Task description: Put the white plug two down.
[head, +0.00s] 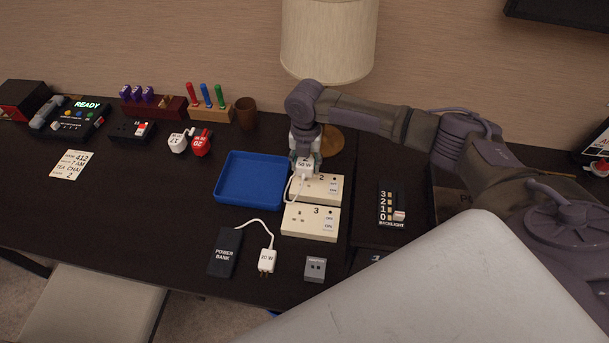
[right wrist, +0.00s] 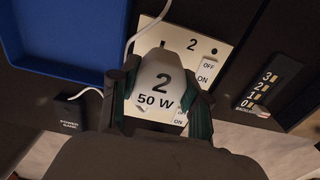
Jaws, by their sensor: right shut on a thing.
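The white plug two (head: 304,170), marked "2, 50 W", is between the fingers of my right gripper (head: 305,157). In the right wrist view the plug (right wrist: 160,90) faces the camera with my right gripper's (right wrist: 163,88) fingers closed on its sides. It is over the left part of the cream socket plate 2 (head: 326,186). Its pins and the holes beneath are hidden, so I cannot tell whether it touches the plate. A white cord runs from the plug towards the blue tray (head: 232,202). My left gripper is not in view.
Socket plate 3 (head: 311,232) lies in front of plate 2. A power bank (head: 224,254) with a corded 20 W plug (head: 267,261) and a grey block (head: 315,268) are nearer. The lamp (head: 328,40) stands behind my gripper. A backlight slider (head: 391,206) is to the right.

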